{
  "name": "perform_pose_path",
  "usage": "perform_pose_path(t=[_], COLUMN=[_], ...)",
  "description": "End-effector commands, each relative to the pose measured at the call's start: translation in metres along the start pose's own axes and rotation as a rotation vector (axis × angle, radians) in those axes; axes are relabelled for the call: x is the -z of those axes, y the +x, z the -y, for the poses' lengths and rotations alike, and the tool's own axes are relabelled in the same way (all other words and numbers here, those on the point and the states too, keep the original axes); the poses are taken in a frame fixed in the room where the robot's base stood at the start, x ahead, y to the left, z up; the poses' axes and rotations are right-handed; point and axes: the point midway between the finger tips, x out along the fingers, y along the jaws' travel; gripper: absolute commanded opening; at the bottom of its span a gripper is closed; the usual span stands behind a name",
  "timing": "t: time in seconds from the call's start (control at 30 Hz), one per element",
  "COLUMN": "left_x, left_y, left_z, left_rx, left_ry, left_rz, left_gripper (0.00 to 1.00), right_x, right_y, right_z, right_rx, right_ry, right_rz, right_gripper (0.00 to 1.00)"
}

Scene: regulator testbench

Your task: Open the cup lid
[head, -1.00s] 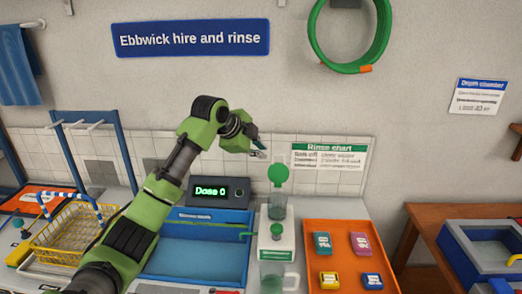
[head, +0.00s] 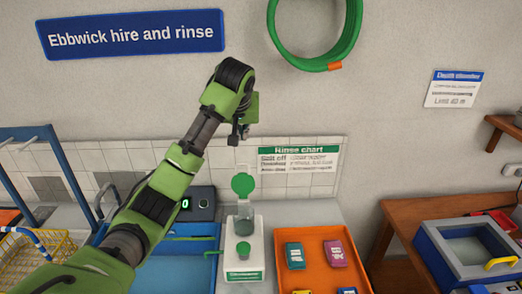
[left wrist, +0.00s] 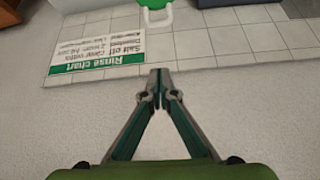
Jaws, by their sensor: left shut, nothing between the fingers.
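A clear cup (head: 246,222) stands on a white dispenser with a green button (head: 243,250). A round green lid (head: 243,184) stands up at the cup's top, its broad face toward the head camera. My left gripper (head: 244,134) is above the lid, in front of the wall, apart from it. In the left wrist view its fingertips (left wrist: 159,76) meet, with nothing between them. A green piece with a white loop (left wrist: 155,8) shows at that view's top edge; I cannot tell which part it is. My right gripper is not in view.
An orange tray (head: 318,262) with several coloured packets is right of the dispenser. A blue tray (head: 180,268) is left, partly behind my arm. A rinse chart (head: 297,160) hangs on the tiled wall. A blue case (head: 468,246) sits on the wooden table at right.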

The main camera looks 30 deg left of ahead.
Motion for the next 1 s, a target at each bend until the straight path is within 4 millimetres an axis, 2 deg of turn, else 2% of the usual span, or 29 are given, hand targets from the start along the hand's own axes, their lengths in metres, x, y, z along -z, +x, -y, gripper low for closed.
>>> perform_pose_path(t=[0.13, 0.23, 0.67, 1.0], left_x=[0.0, 0.0, 0.001, -0.029], left_y=[0.005, 0.016, 0.096, 0.087], left_z=[0.004, 0.004, 0.004, 0.003], left_rx=[0.012, 0.013, 0.01, 0.009], left_ry=[-0.036, -0.035, -0.033, -0.029], left_rz=[0.004, 0.005, 0.005, 0.002], left_gripper=[0.0, 0.0, 0.0, 0.0], right_x=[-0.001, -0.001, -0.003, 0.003], right_y=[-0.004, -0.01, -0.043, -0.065], right_z=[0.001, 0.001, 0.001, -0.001], right_rx=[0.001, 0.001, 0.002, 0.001], right_ry=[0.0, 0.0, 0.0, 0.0], right_rz=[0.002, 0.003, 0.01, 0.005], right_gripper=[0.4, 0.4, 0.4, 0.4])
